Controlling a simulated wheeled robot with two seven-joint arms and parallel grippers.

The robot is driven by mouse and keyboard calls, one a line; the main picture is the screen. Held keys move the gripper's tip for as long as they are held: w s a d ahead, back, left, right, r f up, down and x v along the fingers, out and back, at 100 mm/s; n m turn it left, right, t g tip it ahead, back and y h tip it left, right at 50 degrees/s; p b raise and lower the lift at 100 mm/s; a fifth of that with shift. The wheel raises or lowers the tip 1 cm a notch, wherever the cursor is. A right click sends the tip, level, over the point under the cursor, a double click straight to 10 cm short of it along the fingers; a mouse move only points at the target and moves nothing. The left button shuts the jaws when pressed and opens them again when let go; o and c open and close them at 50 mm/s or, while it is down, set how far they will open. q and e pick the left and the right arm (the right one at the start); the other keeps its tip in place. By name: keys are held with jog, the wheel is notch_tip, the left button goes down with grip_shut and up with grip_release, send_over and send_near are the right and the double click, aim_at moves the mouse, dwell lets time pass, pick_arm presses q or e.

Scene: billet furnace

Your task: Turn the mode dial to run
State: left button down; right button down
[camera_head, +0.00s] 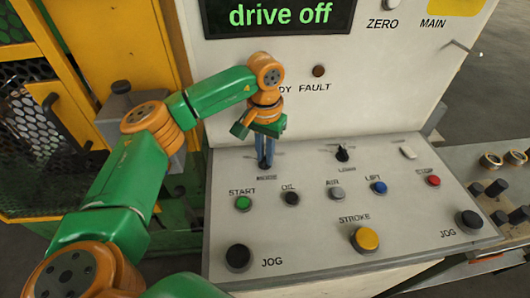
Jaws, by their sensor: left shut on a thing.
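My left arm reaches in from the left over the sloped control panel (300,215). My left gripper (265,164) points down at the panel's upper left, just above a small blurred label (266,177). Its two narrow fingers are shut on the mode dial, which they almost wholly hide, so I cannot read the dial's setting. My right gripper is not in view. The screen (280,16) above the panel reads "drive off" in green.
A black selector knob (342,153) stands to the right of the gripper. Below are the green START button (243,203), several small buttons, the yellow STROKE button (365,239) and two black JOG buttons (238,257). A yellow frame with mesh (38,110) stands left.

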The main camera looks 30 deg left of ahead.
pick_arm(q)
jog(key=shift+m, duration=1)
jog(key=c, duration=0.9)
grip_release()
jog(key=shift+o, duration=0.2)
notch_tip(320, 180, up, 7)
jog(key=shift+r+b, duration=0.1)
jog(key=shift+b, duration=0.35)
